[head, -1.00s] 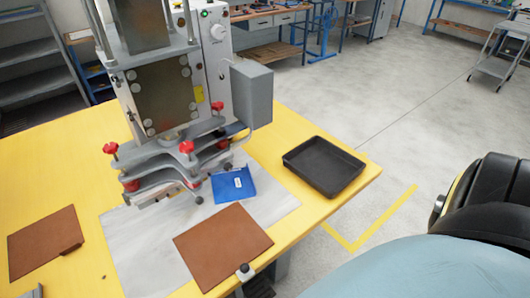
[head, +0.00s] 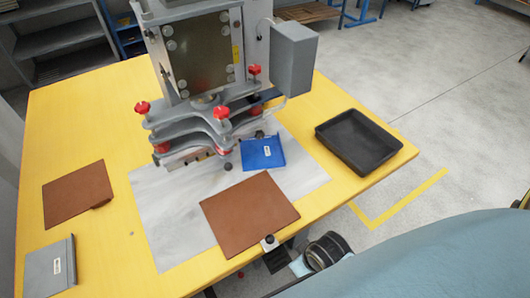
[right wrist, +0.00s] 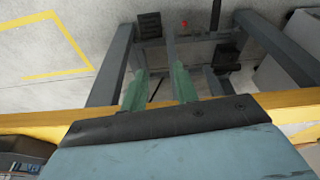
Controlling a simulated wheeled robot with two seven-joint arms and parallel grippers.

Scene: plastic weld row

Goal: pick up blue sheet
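The blue sheet (head: 262,153) lies flat on the pale grey mat (head: 170,205), with a small white label on it. Its left end is close to the lower plates of the press (head: 210,115). No gripper is near the blue sheet in the head view. In the right wrist view my right gripper (right wrist: 160,88) shows two greenish fingers apart with nothing between them. It is near the yellow table edge, with the floor behind. My left gripper is not in view.
A black tray (head: 358,142) stands to the right. Another brown sheet (head: 77,193) and a grey labelled sheet (head: 50,268) lie on the left.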

